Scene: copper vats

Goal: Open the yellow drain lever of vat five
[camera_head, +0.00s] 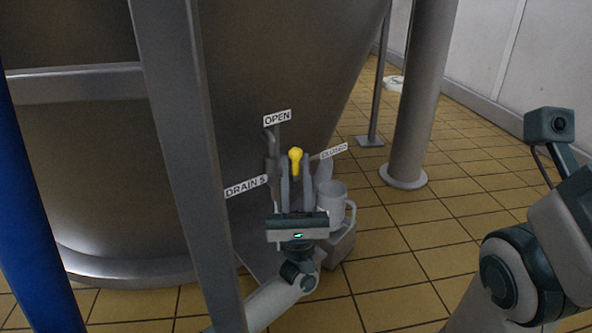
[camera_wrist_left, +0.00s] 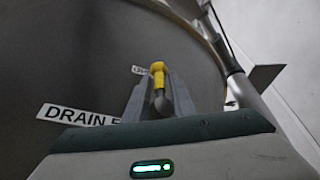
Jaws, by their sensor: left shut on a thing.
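The drain lever has a yellow knob (camera_head: 295,156) and stands in front of the copper vat (camera_head: 300,60), below the OPEN sign (camera_head: 277,117) and left of the CLOSED sign (camera_head: 333,151). The DRAIN 5 sign (camera_head: 246,187) is to its lower left. My left gripper (camera_head: 296,172) is shut on the lever, a finger on each side, just below the knob. In the left wrist view the yellow knob (camera_wrist_left: 158,69) and grey stem show between the fingers. The lever's pivot is hidden. My right arm shows at the right, but its gripper is out of view.
A grey mug (camera_head: 331,205) stands on a grey block (camera_head: 341,244) just right of my left gripper. A steel post (camera_head: 182,130) crosses in front of the vat at the left. A thick column (camera_head: 415,110) stands behind at the right. The tiled floor (camera_head: 430,240) at right is clear.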

